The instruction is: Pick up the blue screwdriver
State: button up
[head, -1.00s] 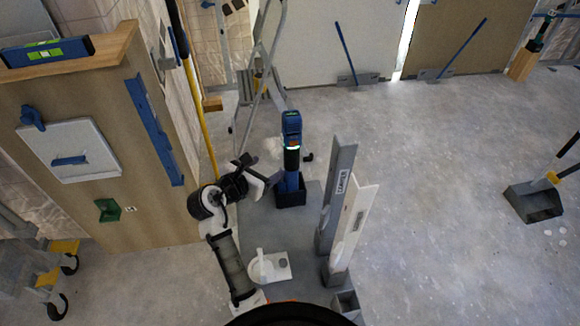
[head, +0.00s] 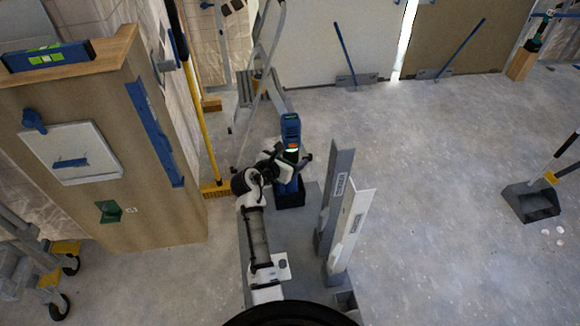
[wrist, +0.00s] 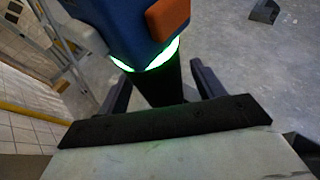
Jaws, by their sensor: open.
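The blue screwdriver (head: 290,126) is an upright power tool with a blue head, a lit green ring and a dark handle. Its foot sits in a dark holder (head: 289,200) on the grey deck in front of me. In the wrist view its blue body (wrist: 130,28) fills the top, with an orange part on it. My gripper (head: 291,160) is open at the height of the handle, just below the lit ring. In the wrist view my gripper (wrist: 160,90) has one finger on each side of the black handle. Whether either finger touches it is unclear.
Tall grey and white panels (head: 340,215) stand close to the right of the tool. A stepladder (head: 262,75) stands behind. A yellow broom (head: 198,110) leans by the wooden cabinet (head: 110,140) at left. Open floor lies to the right.

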jog(key=shift+w+d, duration=0.1)
jog(key=shift+w, duration=0.1)
grip_shut()
jog(key=shift+r, duration=0.1)
dwell(0.4)
jog(key=shift+r, duration=0.1)
notch_tip(320, 180, up, 20)
jog(key=shift+f+b, duration=0.1)
jog(key=shift+b, duration=0.25)
dwell(0.5)
dwell(0.3)
